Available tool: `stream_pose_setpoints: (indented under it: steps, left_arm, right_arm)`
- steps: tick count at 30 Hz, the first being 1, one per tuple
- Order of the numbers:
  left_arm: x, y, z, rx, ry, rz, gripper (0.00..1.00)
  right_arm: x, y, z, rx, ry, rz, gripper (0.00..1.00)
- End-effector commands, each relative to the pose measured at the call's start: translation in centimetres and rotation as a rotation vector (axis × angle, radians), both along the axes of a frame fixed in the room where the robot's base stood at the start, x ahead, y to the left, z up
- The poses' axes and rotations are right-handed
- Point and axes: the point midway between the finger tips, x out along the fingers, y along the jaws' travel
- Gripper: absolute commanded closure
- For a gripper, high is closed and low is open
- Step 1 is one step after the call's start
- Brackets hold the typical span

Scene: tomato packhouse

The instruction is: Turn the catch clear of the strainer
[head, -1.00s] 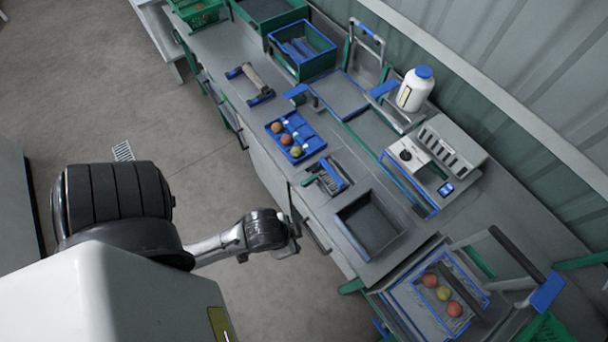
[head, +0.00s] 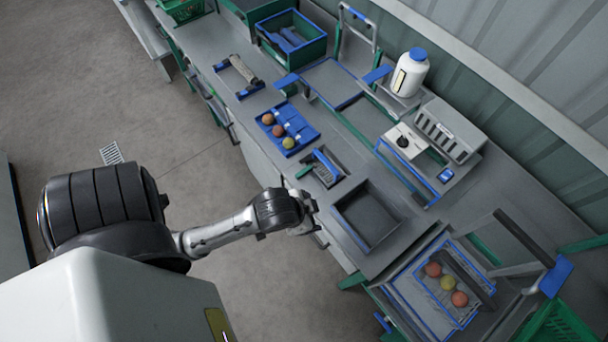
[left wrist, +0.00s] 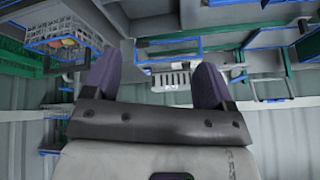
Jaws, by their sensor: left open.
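A small slotted grey fixture (head: 324,167) with a blue bar and a green tab (head: 304,172) sits at the bench's front edge in the head view. It may be the strainer and its catch, but it is too small to tell. My left gripper (head: 308,212) is at the bench's front edge, below this fixture and left of the dark tray, apart from the fixture. In the left wrist view the two purple fingers of my left gripper (left wrist: 152,78) are spread wide with nothing between them. My right gripper is not in view.
An empty dark tray (head: 340,221) lies right of the fixture. A blue tray (head: 270,134) holds fruit behind it. A blue-edged wire rack (head: 426,284) with fruit is at lower right. A white slotted box (head: 447,130) and white bottle (head: 410,76) stand at the back.

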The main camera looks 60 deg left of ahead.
Motion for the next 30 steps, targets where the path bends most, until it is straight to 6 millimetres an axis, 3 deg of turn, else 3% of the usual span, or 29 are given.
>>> stream_pose_setpoints:
  steps: [1,3,7,12,16,20,24,27,30]
  left_arm:
    - [2.5,1.1,-1.8,0.054,-0.069,-0.029,0.17]
    - [5.3,2.4,-1.7,0.126,-0.148,-0.07,0.11]
    - [10.0,5.1,-1.9,0.286,-0.25,-0.135,0.0]
    - [15.0,9.4,-3.2,0.482,-0.278,-0.217,0.0]
    - [17.5,13.8,-4.7,0.587,-0.206,-0.261,0.0]
    - [18.4,19.0,-6.5,0.653,-0.057,-0.307,0.0]
    - [17.0,24.7,-8.9,0.644,0.182,-0.388,0.0]
    - [14.9,26.8,-11.1,0.565,0.349,-0.481,0.0]
    - [13.5,26.8,-13.5,0.443,0.451,-0.603,0.0]
  right_arm:
    - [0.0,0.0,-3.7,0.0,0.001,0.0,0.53]
    - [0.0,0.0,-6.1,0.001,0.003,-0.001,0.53]
    - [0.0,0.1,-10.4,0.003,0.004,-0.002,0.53]
    - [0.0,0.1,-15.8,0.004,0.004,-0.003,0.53]
    - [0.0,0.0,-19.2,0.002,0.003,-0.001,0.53]
    - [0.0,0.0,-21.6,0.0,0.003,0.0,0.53]
    - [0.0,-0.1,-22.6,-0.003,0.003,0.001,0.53]
    - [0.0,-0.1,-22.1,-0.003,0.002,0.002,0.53]
    - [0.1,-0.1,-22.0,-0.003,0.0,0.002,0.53]
